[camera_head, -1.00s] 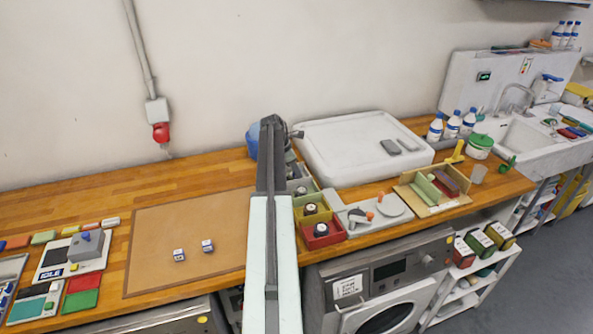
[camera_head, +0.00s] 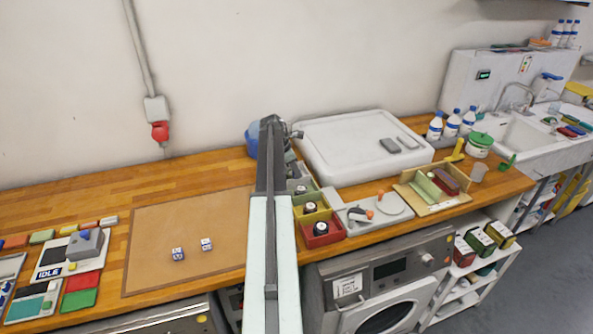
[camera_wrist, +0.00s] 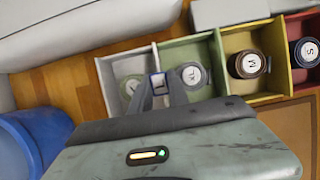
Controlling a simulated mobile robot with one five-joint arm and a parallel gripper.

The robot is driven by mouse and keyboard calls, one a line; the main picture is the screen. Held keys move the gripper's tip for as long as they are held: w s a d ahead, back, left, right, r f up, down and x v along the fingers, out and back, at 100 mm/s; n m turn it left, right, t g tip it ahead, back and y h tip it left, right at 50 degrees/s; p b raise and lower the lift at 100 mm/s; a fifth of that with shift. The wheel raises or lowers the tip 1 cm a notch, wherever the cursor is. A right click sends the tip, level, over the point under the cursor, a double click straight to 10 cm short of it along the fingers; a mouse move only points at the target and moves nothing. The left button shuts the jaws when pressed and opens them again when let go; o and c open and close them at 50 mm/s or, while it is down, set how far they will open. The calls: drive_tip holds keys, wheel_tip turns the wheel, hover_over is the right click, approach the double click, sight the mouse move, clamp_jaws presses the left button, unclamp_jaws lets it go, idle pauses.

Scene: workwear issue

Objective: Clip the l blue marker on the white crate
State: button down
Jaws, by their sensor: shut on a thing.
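My gripper (camera_wrist: 159,90) is shut on a small blue-and-white marker (camera_wrist: 159,80), held between the fingertips in the wrist view. The marker is over the side of the white crate (camera_wrist: 125,53), near where it meets the green crate (camera_wrist: 190,40). I cannot tell whether it touches the rim, and its letter is not readable. The white crate holds a pale roll (camera_wrist: 131,87), partly covered by a finger. In the head view my arm hides the gripper and marker.
The green, yellow (camera_wrist: 233,40) and red (camera_wrist: 301,86) crates follow in a row, each with a labelled roll. A blue round container (camera_wrist: 40,130) stands left in the wrist view. A large white tub (camera_head: 350,140) stands behind. The mat (camera_head: 155,225) is mostly clear.

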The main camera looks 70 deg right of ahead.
drive_tip(key=shift+f, duration=0.1)
drive_tip(key=shift+f+b, duration=0.5)
drive_tip(key=shift+b, duration=0.1)
drive_tip(key=shift+f, duration=0.15)
drive_tip(key=shift+f+b, duration=0.3)
drive_tip(key=shift+b, duration=0.15)
drive_tip(key=c, duration=0.8)
unclamp_jaws()
